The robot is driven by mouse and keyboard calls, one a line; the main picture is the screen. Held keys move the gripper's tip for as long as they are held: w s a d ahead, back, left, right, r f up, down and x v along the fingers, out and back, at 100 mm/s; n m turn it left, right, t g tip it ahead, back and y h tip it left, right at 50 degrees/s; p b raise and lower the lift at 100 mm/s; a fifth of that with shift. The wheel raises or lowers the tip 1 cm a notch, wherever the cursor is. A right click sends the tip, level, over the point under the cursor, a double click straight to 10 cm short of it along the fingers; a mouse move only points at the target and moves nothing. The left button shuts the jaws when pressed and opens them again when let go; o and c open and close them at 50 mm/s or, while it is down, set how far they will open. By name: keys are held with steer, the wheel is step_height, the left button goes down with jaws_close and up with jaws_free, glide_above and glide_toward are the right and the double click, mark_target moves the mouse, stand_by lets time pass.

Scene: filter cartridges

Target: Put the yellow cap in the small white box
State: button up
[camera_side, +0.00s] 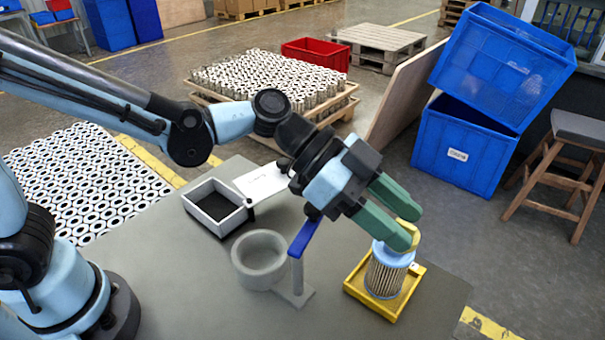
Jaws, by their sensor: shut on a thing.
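My gripper (408,226) has green fingers and is at the right of the table. It is shut on the yellow cap (411,228), which shows partly between and beyond the fingertips. The cap is at the top of a pleated filter cartridge (385,275) with a pale blue top rim. I cannot tell whether the cap touches the cartridge. The cartridge stands upright in a yellow tray (409,302). The small white box (217,230) has a dark inside and stands at the left back of the table. It looks empty.
A grey ring-shaped holder (259,262) and a post with a blue bar (303,240) stand between the white box and the yellow tray. A white plate with a label (262,184) is beside the box. The front of the grey table (240,318) is clear.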

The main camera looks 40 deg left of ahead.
steer(key=w+f, duration=0.1)
steer(key=w+a+f, duration=0.1)
steer(key=w, duration=0.1)
steer(key=shift+w+a+f, duration=0.15)
steer(key=shift+w+a, duration=0.05)
steer(key=shift+w, duration=0.1)
steer(key=shift+f, duration=1.85)
steer(key=shift+f, duration=0.2)
steer(key=o, duration=1)
steer(key=v, duration=1.1)
steer(key=shift+o, duration=0.5)
steer(key=shift+a+r, duration=0.3)
steer(key=shift+a, duration=0.15)
